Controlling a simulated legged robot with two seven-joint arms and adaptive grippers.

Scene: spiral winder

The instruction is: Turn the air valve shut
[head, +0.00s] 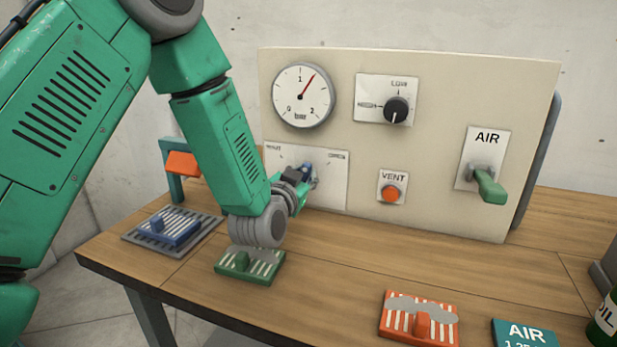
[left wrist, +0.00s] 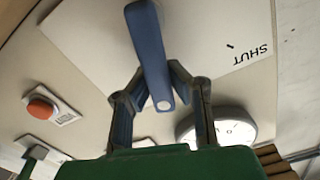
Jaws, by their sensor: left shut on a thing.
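A blue lever (head: 307,168) sits on a white plate (head: 333,190) low on the left of the cream panel. In the left wrist view the blue lever (left wrist: 148,45) runs between my fingers, and the plate (left wrist: 85,30) reads SHUT near one corner. My left gripper (head: 303,180) is shut on the blue lever; its fingertips (left wrist: 158,80) lie on both sides of it. A green lever (head: 488,186) on a plate marked AIR (head: 487,145) is at the panel's right, apart from my gripper. My right gripper is not in view.
The panel (head: 440,218) also carries a bar gauge (head: 303,95) reading a little above 1, a black knob (head: 397,110) and an orange VENT button (head: 390,193). Blue (head: 172,228), green (head: 250,264) and orange (head: 420,318) ribbed blocks lie in front. A bottle (head: 604,325) stands at right.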

